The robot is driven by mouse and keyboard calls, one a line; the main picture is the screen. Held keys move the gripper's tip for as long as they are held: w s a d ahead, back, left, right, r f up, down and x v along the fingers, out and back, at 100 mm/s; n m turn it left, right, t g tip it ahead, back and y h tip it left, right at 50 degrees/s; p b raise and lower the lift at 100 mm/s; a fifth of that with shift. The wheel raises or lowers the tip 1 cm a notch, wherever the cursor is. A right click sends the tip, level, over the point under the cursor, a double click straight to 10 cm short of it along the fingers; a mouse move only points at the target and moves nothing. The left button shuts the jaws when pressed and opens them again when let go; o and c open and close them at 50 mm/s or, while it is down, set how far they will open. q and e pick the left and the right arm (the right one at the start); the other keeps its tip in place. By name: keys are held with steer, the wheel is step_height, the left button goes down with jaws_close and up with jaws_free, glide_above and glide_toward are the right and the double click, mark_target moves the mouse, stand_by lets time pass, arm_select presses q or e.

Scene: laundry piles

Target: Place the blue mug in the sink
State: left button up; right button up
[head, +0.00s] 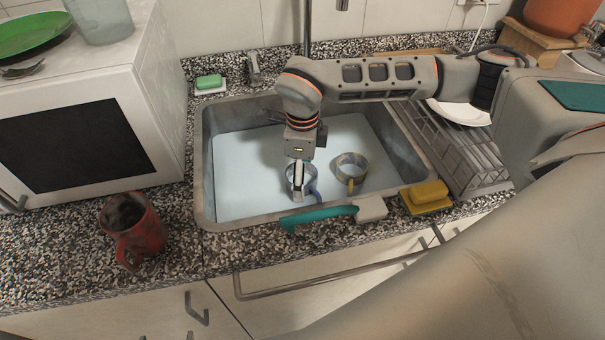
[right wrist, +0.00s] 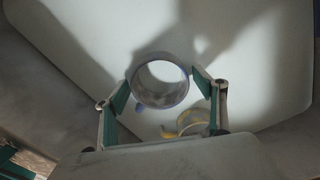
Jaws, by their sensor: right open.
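The blue mug (head: 312,178), pale with a blue handle, is in the sink (head: 204,160), in the lower middle of the basin. It also shows in the right wrist view (right wrist: 160,101), seen from above with its round opening toward the camera. My right gripper (head: 298,193) reaches down over the mug from above. In the right wrist view its green-padded fingers (right wrist: 163,82) are open, one on each side of the mug. I cannot tell whether they touch it.
A mug with a yellow handle (head: 352,168) stands close right of the blue mug. A red mug (head: 140,232) is on the left counter. A teal-handled brush (head: 322,214) and yellow sponge (head: 427,194) lie by the front rim. A dish rack (head: 460,165) is at right; green soap (head: 208,82) behind.

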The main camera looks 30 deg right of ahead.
step_height(320, 180, up, 12)
steer(key=shift+r+p, duration=0.15)
steer(key=shift+p, duration=0.25)
stand_by(0.7)
